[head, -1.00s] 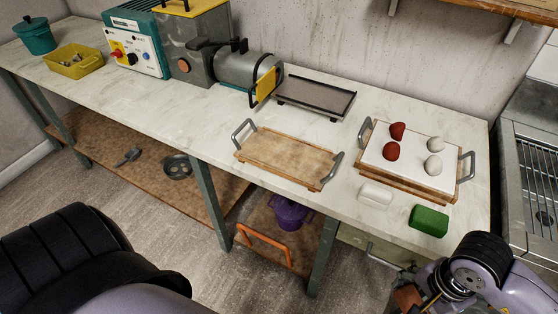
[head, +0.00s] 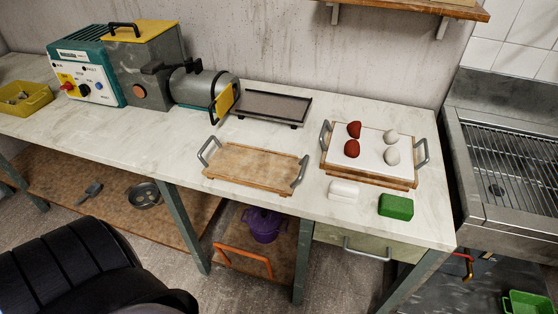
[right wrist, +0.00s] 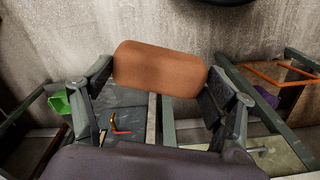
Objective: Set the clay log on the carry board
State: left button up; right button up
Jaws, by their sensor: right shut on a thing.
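The clay log (right wrist: 160,68) is an orange-brown block with rounded ends in the right wrist view. My right gripper (right wrist: 162,80) is shut on it, one finger at each end. The carry board (head: 250,166) is a bare wooden board with a grey metal handle at each end, on the bench in the head view. A similar handled wooden board (head: 365,177) to its right bears a white slab with two red and two pale lumps. The log and right gripper are outside the head view. My left gripper is in neither view.
A white block (head: 343,190) and a green block (head: 396,207) lie at the bench front. A dark tray (head: 270,106) stands behind the carry board, with a grey machine (head: 145,75) to the left. A sink (head: 510,160) is at the right.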

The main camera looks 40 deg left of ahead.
aim_at(253, 165)
jog(key=j+z, duration=0.15)
jog(key=j, duration=0.25)
jog(key=k+j+z, duration=0.15)
jog(key=j, duration=0.2)
jog(key=j+z, duration=0.2)
jog(key=j, duration=0.15)
jog(key=k+j+z, duration=0.15)
jog(key=j, duration=0.2)
jog(key=k+j+z, duration=0.15)
jog(key=j, duration=0.2)
